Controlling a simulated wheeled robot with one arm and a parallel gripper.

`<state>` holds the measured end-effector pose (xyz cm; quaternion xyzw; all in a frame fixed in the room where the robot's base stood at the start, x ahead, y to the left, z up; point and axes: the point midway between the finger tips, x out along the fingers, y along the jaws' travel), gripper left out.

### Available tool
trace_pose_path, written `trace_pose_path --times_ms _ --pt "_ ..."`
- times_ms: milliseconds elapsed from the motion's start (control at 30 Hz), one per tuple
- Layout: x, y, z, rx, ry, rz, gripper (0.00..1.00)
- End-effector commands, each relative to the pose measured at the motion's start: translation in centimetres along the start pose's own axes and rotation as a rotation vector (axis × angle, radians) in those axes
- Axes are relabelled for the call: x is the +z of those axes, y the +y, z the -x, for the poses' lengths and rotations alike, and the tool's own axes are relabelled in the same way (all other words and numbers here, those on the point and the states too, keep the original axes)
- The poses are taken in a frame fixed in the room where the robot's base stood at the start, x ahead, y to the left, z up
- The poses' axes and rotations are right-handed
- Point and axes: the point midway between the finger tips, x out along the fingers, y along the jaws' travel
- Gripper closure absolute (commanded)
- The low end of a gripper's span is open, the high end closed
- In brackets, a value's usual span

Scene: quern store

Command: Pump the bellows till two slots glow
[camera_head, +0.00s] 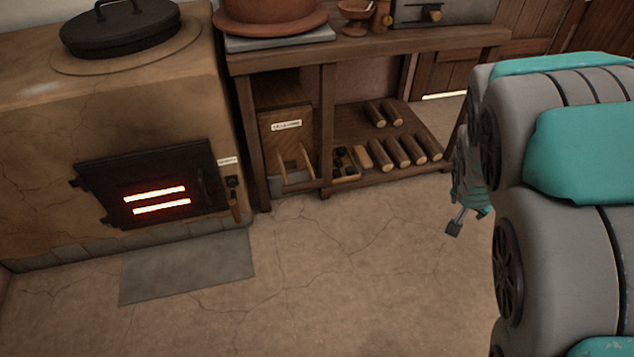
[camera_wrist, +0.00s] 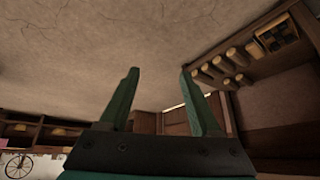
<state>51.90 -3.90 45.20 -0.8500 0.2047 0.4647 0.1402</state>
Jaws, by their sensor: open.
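A clay stove (camera_head: 105,100) stands at the left with a dark iron door (camera_head: 150,180) in its front. Two slots (camera_head: 158,200) in the door glow bright, one above the other. A small wooden handle (camera_head: 235,203) hangs on the stove's corner beside a pale label; I cannot tell if it belongs to the bellows. My gripper (camera_wrist: 158,85) is open and empty in the wrist view, its two green fingers well apart. In the head view only a small part of it (camera_head: 458,222) shows, over the floor at the right, away from the stove.
A wooden bench (camera_head: 375,45) stands right of the stove, with several logs (camera_head: 398,150) and a labelled wooden box (camera_head: 285,130) below. A black lid (camera_head: 120,28) lies on the stove. A grey slab (camera_head: 187,270) lies before its door. The middle floor is clear.

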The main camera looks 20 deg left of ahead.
Motion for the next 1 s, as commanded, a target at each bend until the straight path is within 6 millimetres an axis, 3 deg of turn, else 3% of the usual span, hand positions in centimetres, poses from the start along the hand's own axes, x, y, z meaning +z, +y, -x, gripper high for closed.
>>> trace_pose_path --times_ms 100,233,467,567,733,900,1000 --pt "-1.8 -3.5 -3.5 -0.076 0.085 -0.046 0.36" --pt "-2.9 -8.1 -6.6 -0.2 0.159 -0.099 0.36" --pt "-1.4 -16.9 -10.8 -0.478 0.187 -0.186 0.36" --pt "0.7 -20.9 -12.0 -0.615 0.152 -0.228 0.36" --pt "6.2 -26.8 -12.9 -0.848 0.024 -0.31 0.36" --pt "12.8 -31.4 -12.0 -1.064 -0.171 -0.409 0.36" --pt "16.1 -33.1 -11.0 -1.159 -0.285 -0.461 0.36"
